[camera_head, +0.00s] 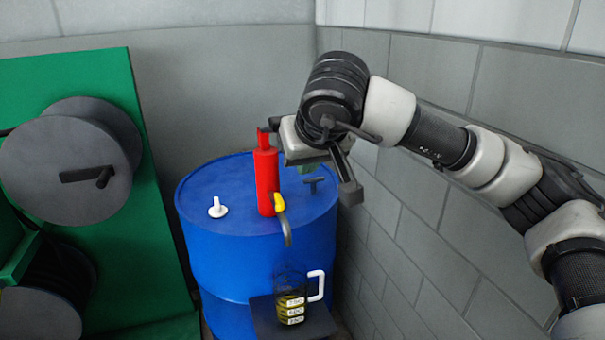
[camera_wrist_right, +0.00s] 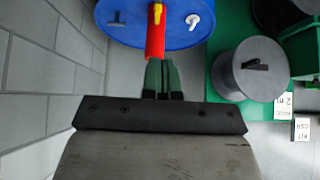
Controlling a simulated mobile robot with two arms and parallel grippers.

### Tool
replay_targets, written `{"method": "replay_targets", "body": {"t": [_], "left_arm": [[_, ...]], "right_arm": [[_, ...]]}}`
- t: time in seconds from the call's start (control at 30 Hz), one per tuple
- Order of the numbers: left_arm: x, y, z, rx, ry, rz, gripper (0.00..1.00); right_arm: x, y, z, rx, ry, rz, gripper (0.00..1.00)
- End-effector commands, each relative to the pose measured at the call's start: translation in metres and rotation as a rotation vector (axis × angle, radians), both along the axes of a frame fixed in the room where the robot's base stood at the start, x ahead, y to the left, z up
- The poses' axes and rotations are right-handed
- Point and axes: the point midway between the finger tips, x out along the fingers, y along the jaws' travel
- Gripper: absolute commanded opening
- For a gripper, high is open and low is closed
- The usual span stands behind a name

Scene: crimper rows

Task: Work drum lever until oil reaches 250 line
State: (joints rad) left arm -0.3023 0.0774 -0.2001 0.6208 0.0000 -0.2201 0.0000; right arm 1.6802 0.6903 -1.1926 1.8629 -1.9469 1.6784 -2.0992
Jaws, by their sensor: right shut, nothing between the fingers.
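A red pump (camera_head: 266,180) stands upright on the blue drum (camera_head: 235,262), with a yellow piece (camera_head: 279,202) and a grey spout (camera_head: 288,232) pointing down. A clear jug (camera_head: 290,285) with a white handle stands below the spout. Yellowish oil shows behind its stacked white labels; the exact level is hard to read. A dark piece (camera_head: 274,123), possibly the lever, shows at the pump's top; the rest is hidden by my right gripper. My right gripper (camera_head: 308,168) is shut and empty, just right of the pump. Its green fingers (camera_wrist_right: 161,65) point toward the red pump (camera_wrist_right: 155,40). My left gripper is out of view.
A white fitting (camera_head: 217,208) and a dark bung (camera_head: 313,184) sit on the drum top. The jug's dark shelf (camera_head: 262,318) is at the drum's front. A green stand with grey reels (camera_head: 60,165) is at left. A grey block wall (camera_head: 430,245) is close on the right.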

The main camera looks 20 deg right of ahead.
Motion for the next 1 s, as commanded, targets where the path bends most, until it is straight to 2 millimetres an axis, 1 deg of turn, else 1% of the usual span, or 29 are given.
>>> {"method": "replay_targets", "body": {"t": [0.03, 0.13, 0.23, 0.33, 0.5, 1.0], "left_arm": [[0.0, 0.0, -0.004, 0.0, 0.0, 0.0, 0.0], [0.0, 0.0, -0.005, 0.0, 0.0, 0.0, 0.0], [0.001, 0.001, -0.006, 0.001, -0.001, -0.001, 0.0], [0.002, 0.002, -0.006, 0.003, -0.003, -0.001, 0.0], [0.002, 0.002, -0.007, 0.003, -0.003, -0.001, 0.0], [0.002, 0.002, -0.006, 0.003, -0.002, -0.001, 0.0]], "right_arm": [[-0.008, 0.0, 0.008, 0.001, -0.006, 0.003, 0.0], [-0.02, 0.0, 0.024, 0.0, -0.007, 0.001, 0.0], [-0.03, -0.001, 0.036, 0.001, -0.006, 0.001, 0.0], [-0.037, -0.001, 0.044, 0.002, -0.006, 0.001, 0.0], [-0.041, -0.001, 0.048, 0.001, -0.005, 0.001, 0.0], [-0.04, -0.001, 0.049, 0.002, -0.006, 0.001, 0.0]]}}
